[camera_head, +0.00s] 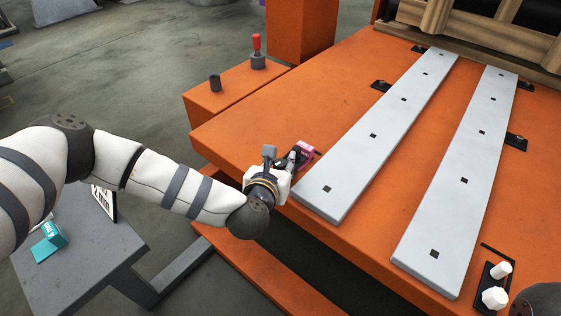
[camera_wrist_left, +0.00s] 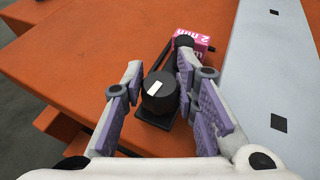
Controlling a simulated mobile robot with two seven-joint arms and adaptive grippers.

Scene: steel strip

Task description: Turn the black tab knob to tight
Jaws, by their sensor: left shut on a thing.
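The black knob (camera_wrist_left: 159,93) sits on a small black plate (camera_wrist_left: 156,121) at the near edge of the orange table, with a white line on its top. In the left wrist view it stands between the purple-padded fingers of my left gripper (camera_wrist_left: 160,72). My left gripper is shut on it. In the head view my left gripper (camera_head: 286,163) covers most of the knob. I cannot read any tight mark. My right gripper is not in view.
A pink block (camera_head: 306,149) stands just beyond the knob. Two pale steel strips (camera_head: 385,125) (camera_head: 465,180) lie to the right on the orange table (camera_head: 300,110). White knobs (camera_head: 494,298) stand at bottom right. A red-handled lever (camera_head: 257,48) stands on the side ledge.

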